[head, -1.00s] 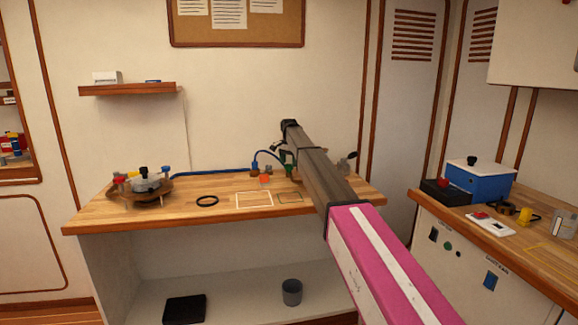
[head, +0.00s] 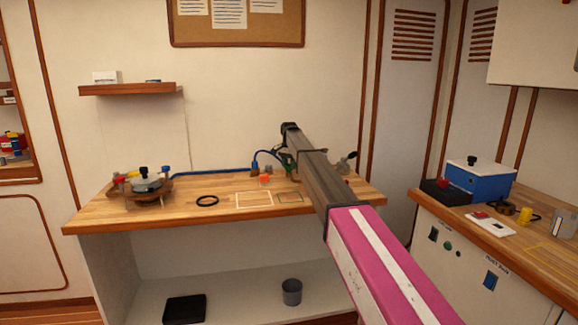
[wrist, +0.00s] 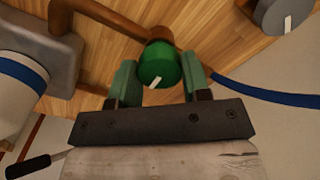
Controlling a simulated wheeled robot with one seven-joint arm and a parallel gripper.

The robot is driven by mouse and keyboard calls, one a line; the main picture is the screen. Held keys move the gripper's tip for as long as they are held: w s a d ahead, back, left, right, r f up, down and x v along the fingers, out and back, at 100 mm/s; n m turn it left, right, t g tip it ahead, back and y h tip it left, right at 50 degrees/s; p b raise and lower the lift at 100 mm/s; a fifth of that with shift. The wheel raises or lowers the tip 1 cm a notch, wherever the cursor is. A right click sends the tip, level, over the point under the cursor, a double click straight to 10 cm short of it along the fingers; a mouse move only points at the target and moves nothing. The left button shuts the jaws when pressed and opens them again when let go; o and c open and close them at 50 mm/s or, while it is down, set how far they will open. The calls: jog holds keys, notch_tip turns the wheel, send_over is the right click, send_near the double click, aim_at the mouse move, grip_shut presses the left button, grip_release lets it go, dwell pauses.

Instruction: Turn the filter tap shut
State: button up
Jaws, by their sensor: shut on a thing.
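The filter tap is a round green knob (wrist: 157,62) with a white mark on its face, on a brown pipe in the wrist view. The mark points down and slightly left there. My gripper (wrist: 160,75) has its two green fingers on either side of the knob, shut on it. In the head view, my gripper (head: 287,160) is at the back right of the wooden bench, and my arm partly hides it; the knob is too small to make out there.
A grey knob (wrist: 284,14) with a white mark and a blue hose (wrist: 265,95) lie to the right in the wrist view. A white and blue cylinder (wrist: 15,95) stands at left. The bench (head: 225,215) holds a black ring (head: 207,201) and a round fixture (head: 147,185).

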jog(key=n, duration=0.3)
jog(key=shift+n, duration=0.4)
jog(key=n, duration=0.4)
jog(key=shift+n, duration=0.3)
jog(key=n, duration=0.4)
jog(key=shift+n, duration=2.1)
jog(key=o, duration=0.9)
jog(key=shift+r, duration=0.1)
